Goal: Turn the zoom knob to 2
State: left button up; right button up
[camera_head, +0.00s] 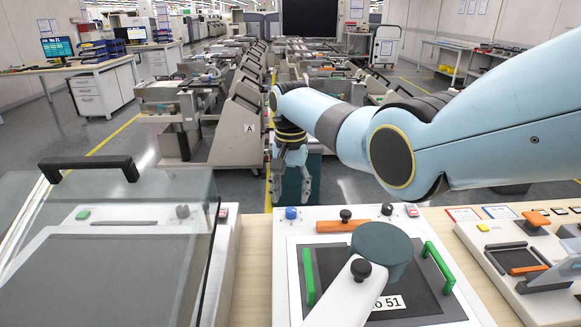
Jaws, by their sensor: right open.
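No readable zoom label or number shows, so I cannot tell for certain which knob is the zoom knob. On the middle white panel (283,255), a small grey knob (388,209) with faint marks around it sits at the back right. A blue knob (291,213) is at the back left, and a black knob (346,215) stands at an orange bar. Another black knob (361,268) is on a white arm by a dark teal cylinder (383,245). My right gripper (291,192) hangs open and empty beyond the panel's back edge, pointing down. My left gripper is out of view.
A glass lid with a black handle (88,164) covers the left station. Green handles (438,267) flank a dark plate on the middle panel. The right panel (467,230) holds orange and black parts. Trolleys (240,125) stand behind on the floor.

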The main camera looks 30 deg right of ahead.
aim_at(290, 210)
notch_tip(290, 210, up, 7)
jog(key=shift+r, duration=0.2)
jog(key=shift+r, duration=0.1)
dwell(0.4)
